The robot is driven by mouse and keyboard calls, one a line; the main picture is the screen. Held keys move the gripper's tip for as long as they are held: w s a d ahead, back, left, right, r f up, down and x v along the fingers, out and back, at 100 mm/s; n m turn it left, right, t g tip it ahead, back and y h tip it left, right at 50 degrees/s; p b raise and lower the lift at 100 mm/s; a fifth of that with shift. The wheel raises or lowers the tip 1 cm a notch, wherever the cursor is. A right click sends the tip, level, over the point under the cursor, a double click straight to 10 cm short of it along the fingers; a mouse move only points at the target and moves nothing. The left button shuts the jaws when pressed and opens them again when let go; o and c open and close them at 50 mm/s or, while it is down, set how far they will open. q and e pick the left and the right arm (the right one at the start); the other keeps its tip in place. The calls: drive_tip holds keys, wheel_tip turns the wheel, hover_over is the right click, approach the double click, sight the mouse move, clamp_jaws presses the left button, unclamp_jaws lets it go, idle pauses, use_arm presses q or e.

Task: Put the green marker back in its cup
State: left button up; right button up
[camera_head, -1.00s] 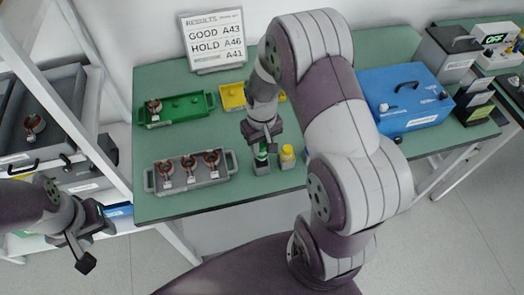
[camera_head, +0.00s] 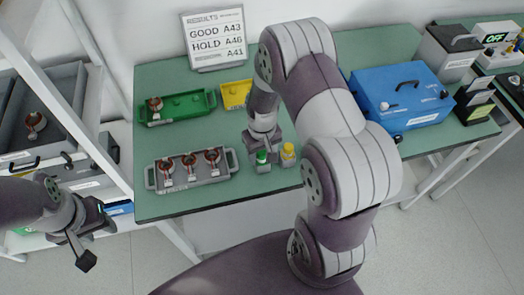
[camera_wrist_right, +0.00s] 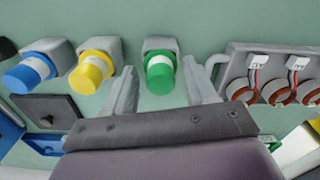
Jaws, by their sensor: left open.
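The green marker (camera_head: 262,156) stands in a grey cup (camera_head: 263,168) near the table's front, and it also shows in the right wrist view (camera_wrist_right: 160,72). Its green end and white band protrude from the cup (camera_wrist_right: 158,44). My right gripper (camera_head: 264,144) is close to the marker; in the right wrist view its two fingers are spread on either side of the marker's end, with visible gaps, and hold nothing. My left gripper (camera_head: 92,237) is open and empty at the far left, off the table.
A yellow marker (camera_head: 288,150) in its cup is close beside the green one; a blue marker (camera_wrist_right: 30,72) shows beyond it. A grey tray (camera_head: 150,180) with copper-wound parts is to the left. Green and yellow bins, a results sign (camera_head: 215,38) and a blue box (camera_head: 400,95) stand behind.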

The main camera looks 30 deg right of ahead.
drive_tip(key=shift+r, duration=0.1)
wheel_tip(320, 180, up, 13)
drive_tip(key=s+a+r+t, duration=0.1)
drive_tip(key=s+a, duration=0.4)
drive_tip(key=s, duration=0.4)
drive_tip(key=shift+a+n+b, duration=0.2)
drive_tip(key=shift+n+b, duration=0.1)
drive_tip(key=shift+w+r, duration=0.1)
